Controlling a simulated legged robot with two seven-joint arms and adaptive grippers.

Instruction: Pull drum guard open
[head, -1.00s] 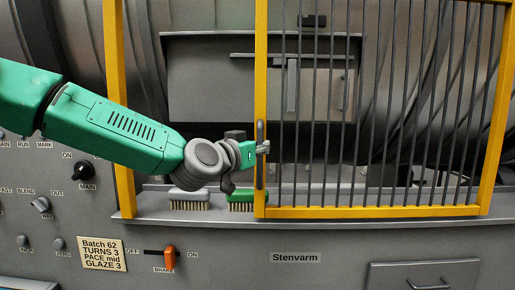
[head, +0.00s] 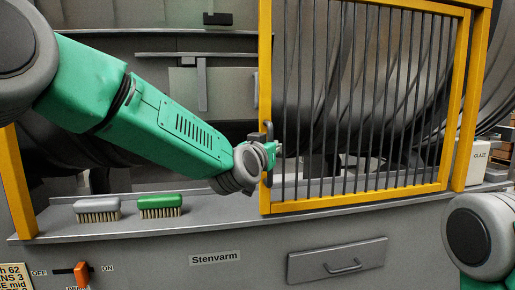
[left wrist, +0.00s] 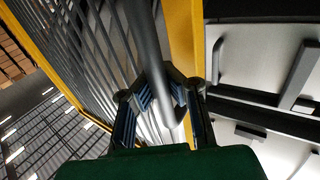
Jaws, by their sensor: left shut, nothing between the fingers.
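The drum guard (head: 362,195) is a yellow frame with dark vertical bars, covering the right part of the drum opening. The opening to its left is uncovered. Its grey upright handle (head: 268,150) is on the left edge of the guard. My left gripper (head: 277,150) is at this handle and shut. In the left wrist view, the handle (left wrist: 146,40) passes between the fingers of my left gripper (left wrist: 165,88); whether they press on it cannot be told. My right gripper is outside the views; only part of my right arm shows at lower right.
A grey brush (head: 97,204) and a green brush (head: 160,201) lie on the ledge (head: 215,211) left of the guard. Below are an orange brake lever (head: 82,272) and a drawer (head: 338,260). A GLAZE container (head: 477,160) stands at right.

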